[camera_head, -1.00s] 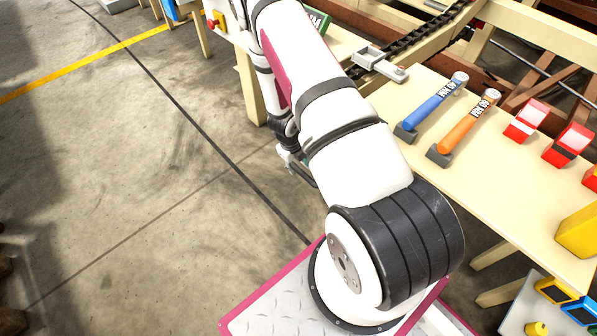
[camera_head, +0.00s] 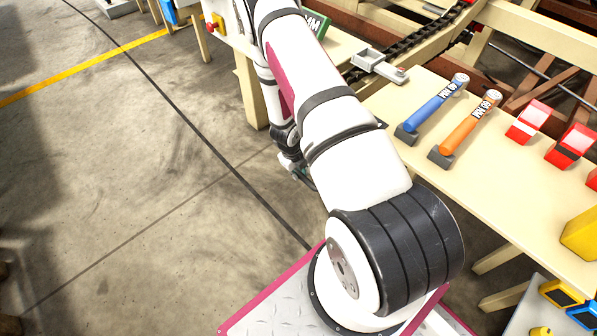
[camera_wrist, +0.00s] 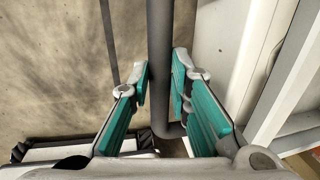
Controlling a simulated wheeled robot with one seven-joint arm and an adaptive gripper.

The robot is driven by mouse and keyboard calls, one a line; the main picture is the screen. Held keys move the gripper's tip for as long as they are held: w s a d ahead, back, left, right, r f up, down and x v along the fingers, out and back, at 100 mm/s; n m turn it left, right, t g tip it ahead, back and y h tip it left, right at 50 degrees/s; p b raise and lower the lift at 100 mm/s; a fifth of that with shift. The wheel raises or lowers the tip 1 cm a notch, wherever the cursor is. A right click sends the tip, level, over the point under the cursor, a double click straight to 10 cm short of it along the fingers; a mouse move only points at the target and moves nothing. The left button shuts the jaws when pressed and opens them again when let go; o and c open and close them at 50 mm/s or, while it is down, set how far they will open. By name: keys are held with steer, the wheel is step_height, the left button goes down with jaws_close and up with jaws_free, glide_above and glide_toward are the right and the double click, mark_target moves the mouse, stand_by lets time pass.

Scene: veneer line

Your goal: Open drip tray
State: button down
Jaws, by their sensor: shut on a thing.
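In the wrist view the teal-padded fingers of my gripper (camera_wrist: 160,92) are closed on a dark grey round bar (camera_wrist: 160,45), one finger on each side. The bar looks like a handle; it runs up the picture and bends at its lower end between the fingers. A white panel (camera_wrist: 218,50) lies right of the bar; I cannot tell whether it is part of the drip tray. In the head view my gripper (camera_head: 302,174) is small, low beside the bench, and mostly hidden by my arm. The tray cannot be made out there.
A cream bench (camera_head: 480,180) stands on the right with a blue tool (camera_head: 437,104), an orange tool (camera_head: 468,128) and red-and-white blocks (camera_head: 530,121). A chain conveyor (camera_head: 415,45) runs behind. Open concrete floor (camera_head: 130,170) lies to the left.

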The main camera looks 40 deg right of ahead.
steer(key=a, duration=2.4)
steer(key=shift+s, duration=0.45)
steer(key=c, duration=1.5)
jaws_free()
steer(key=shift+r, duration=0.1)
steer(key=r, duration=0.3)
steer(key=a+r, duration=0.1)
steer(key=r, duration=0.3)
steer(key=a+r, duration=0.1)
steer(key=r, duration=0.3)
steer(key=shift+a+r, duration=0.2)
steer(key=shift+r, duration=0.05)
